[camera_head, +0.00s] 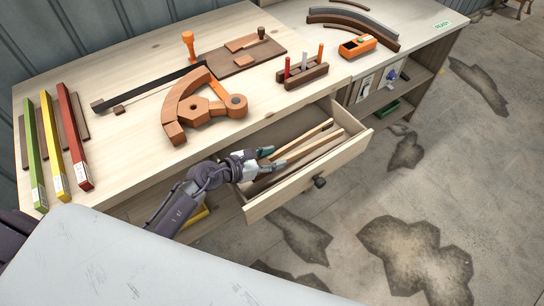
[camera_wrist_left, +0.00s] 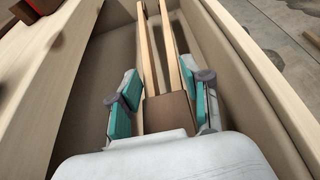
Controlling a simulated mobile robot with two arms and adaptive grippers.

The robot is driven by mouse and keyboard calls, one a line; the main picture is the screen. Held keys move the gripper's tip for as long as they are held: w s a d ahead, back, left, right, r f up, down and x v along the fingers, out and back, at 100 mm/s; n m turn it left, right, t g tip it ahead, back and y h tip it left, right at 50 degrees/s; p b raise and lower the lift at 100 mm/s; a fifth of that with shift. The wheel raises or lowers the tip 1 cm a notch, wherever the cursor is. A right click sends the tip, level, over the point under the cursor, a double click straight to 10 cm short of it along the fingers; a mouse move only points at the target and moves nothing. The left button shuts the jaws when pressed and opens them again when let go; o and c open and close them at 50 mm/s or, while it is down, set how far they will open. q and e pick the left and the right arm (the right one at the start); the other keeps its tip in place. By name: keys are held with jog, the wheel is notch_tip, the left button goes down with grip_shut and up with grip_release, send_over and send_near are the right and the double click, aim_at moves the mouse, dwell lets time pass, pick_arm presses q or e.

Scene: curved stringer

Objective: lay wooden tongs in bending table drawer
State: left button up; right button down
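The wooden tongs (camera_head: 308,146) are two long pale arms joined by a brown block. They lie lengthwise within the open drawer (camera_head: 340,158) of the bending table (camera_head: 135,75). In the left wrist view the tongs' block (camera_wrist_left: 168,112) sits between the two teal-padded fingers of my left gripper (camera_wrist_left: 165,108), with gaps showing at its sides. In the head view this left gripper (camera_head: 262,162) is at the drawer's near end. It is open. I cannot tell whether the tongs rest fully on the drawer floor. My right gripper is not in view.
The tabletop holds an orange-brown curved bending form (camera_head: 190,108), a rack with markers (camera_head: 302,72), an orange tool (camera_head: 357,46) and coloured bars (camera_head: 55,150) at left. The drawer front with its dark knob (camera_head: 319,182) juts out over open floor.

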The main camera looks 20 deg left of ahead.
pick_arm(q)
jog(key=shift+o, duration=1.3)
jog(key=shift+r, duration=0.1)
jog(key=shift+r+p, duration=0.45)
jog(key=shift+s+a+r, duration=0.15)
jog(key=shift+s+a, duration=0.1)
jog(key=b+v, duration=0.1)
jog(key=v, duration=1)
jog(key=shift+s+r, duration=0.1)
jog(key=shift+r, duration=0.05)
